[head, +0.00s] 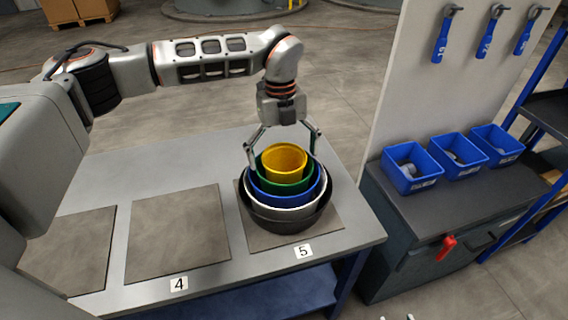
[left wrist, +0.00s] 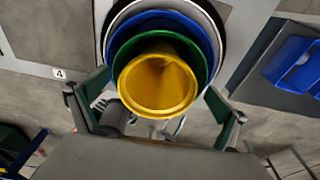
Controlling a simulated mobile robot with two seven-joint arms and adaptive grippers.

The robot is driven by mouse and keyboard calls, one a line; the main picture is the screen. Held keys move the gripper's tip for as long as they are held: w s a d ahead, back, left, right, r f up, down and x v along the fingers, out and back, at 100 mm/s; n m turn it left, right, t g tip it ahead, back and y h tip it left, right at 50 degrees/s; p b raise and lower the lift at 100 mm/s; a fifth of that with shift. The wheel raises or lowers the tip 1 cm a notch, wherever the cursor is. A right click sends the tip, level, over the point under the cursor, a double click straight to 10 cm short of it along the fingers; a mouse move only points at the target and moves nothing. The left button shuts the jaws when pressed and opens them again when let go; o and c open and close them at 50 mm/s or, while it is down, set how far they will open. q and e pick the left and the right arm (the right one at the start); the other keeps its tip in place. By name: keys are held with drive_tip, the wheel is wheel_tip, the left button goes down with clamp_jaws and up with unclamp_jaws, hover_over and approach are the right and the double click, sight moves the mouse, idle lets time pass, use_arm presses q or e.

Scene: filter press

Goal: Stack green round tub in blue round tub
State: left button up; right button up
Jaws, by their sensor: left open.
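The green round tub (head: 284,186) sits nested inside the blue round tub (head: 284,203), and the yellow tub (head: 284,160) sits inside the green one. The blue tub rests in a white tub, which rests in a black tub, on the mat labelled 5. The stack looks upright. My left gripper (head: 282,157) is open above the stack, with one finger on each side of the yellow tub near the green rim. The left wrist view shows the green tub (left wrist: 197,56) and blue tub (left wrist: 205,37) below the yellow one, between the fingers. I cannot tell whether the fingers touch anything.
Mat 4 (head: 178,237) and another mat (head: 68,250) to its left are bare on the grey table (head: 120,190). A dark cabinet (head: 400,245) with several blue bins (head: 412,172) and an upright panel stand to the right. Pale pieces at the bottom edge are unclear.

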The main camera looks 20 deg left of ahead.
use_arm(q)
wheel_tip(320, 180, up, 10)
drive_tip(key=shift+w+a+b, duration=0.35)
drive_tip(key=shift+w+b, duration=0.1)
drive_tip(key=shift+r, duration=0.1)
